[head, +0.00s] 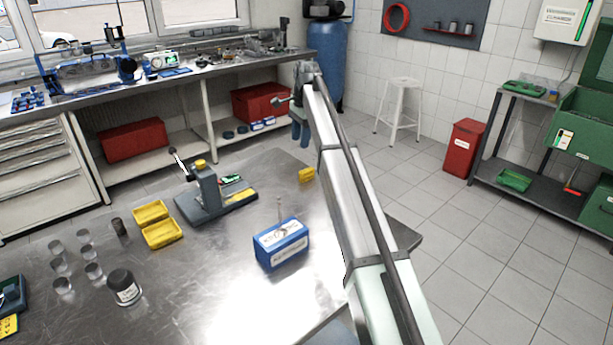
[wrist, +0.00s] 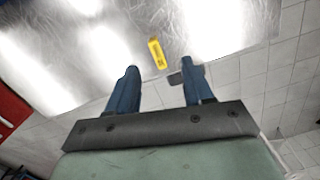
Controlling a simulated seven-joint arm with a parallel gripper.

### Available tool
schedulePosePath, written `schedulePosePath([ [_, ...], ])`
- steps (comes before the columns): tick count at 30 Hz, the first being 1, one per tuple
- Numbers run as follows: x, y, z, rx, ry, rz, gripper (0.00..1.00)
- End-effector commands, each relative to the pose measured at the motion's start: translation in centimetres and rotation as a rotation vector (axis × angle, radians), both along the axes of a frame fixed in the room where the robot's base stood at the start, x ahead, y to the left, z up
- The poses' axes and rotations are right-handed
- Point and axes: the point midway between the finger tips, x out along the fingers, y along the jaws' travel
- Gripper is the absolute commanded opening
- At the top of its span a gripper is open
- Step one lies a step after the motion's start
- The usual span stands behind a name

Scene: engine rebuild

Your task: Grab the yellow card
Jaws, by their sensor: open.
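A small yellow card (head: 306,174) lies on the steel table near its far right edge in the head view. In the wrist view the yellow card (wrist: 156,52), with dark marks at one end, lies beyond the fingertips, roughly in line with the gap between them. My gripper (head: 299,138) has blue fingers and hangs past the table's far edge, beyond the card in the head view. In the wrist view my gripper (wrist: 158,74) is open, with nothing between its fingers and apart from the card.
A blue and white box (head: 281,244) stands on the steel table (head: 215,270). A grey press (head: 208,192), yellow trays (head: 162,233), several metal cylinders and a dark jar (head: 124,287) are further left. Another yellow card-like piece (head: 8,325) is at the lower left edge.

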Motion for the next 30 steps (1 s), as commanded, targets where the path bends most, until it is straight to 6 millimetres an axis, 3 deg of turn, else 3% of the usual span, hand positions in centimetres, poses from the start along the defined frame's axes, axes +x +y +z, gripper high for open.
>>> schedulePosePath([
  [5, 0.5, -2.0, -0.1, -0.098, -0.028, 0.086, 0.51],
  [16, 0.3, -1.9, -0.9, -0.094, -0.029, 0.188, 0.51],
  [30, 0.3, -1.9, -7.9, -0.092, -0.029, 0.186, 0.51],
])
